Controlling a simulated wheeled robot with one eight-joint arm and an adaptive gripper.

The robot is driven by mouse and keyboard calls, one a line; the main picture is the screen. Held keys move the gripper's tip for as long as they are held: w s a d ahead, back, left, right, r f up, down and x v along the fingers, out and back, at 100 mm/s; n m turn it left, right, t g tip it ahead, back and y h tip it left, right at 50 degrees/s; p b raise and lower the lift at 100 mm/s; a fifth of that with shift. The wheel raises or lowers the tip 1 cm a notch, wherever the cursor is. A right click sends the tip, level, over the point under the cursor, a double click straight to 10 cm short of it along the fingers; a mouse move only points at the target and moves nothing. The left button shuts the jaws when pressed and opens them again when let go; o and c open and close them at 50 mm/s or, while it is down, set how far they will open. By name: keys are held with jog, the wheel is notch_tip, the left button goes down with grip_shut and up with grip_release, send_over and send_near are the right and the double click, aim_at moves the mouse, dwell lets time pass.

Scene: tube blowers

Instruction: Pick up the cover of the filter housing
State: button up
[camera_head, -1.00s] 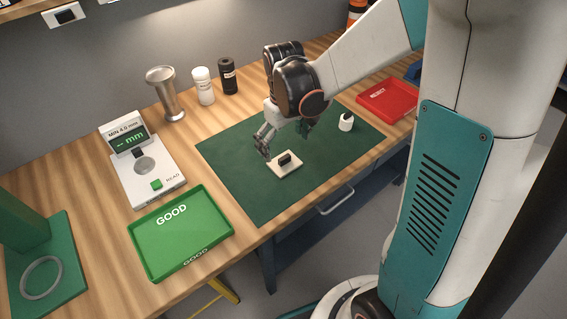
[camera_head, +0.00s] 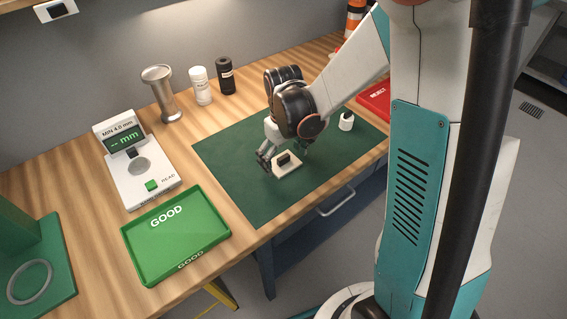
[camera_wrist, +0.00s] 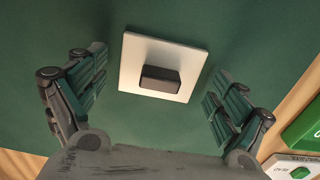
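The cover is a flat, pale square plate (camera_head: 287,168) with a black block-shaped knob (camera_head: 283,159) on top. It lies on the green mat. In the wrist view the plate (camera_wrist: 131,68) and its knob (camera_wrist: 160,79) sit between the fingers, towards the far side. My gripper (camera_head: 281,160) is just above the cover in the head view. In the wrist view my gripper (camera_wrist: 155,95) is open, one finger to each side, with a gap between each finger and the plate. I see no contact. No separate filter housing can be made out with certainty.
The green mat (camera_head: 235,185) has free room around the cover. A small white jar with a black top (camera_head: 346,122) stands on it at right. A green GOOD tray (camera_head: 140,262), a gauge (camera_head: 140,190), bottles (camera_head: 201,88) and a red tray (camera_head: 375,100) surround it.

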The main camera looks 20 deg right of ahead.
jog(key=shift+s, duration=0.15)
jog(key=c, duration=1.1)
jog(key=shift+r, duration=0.1)
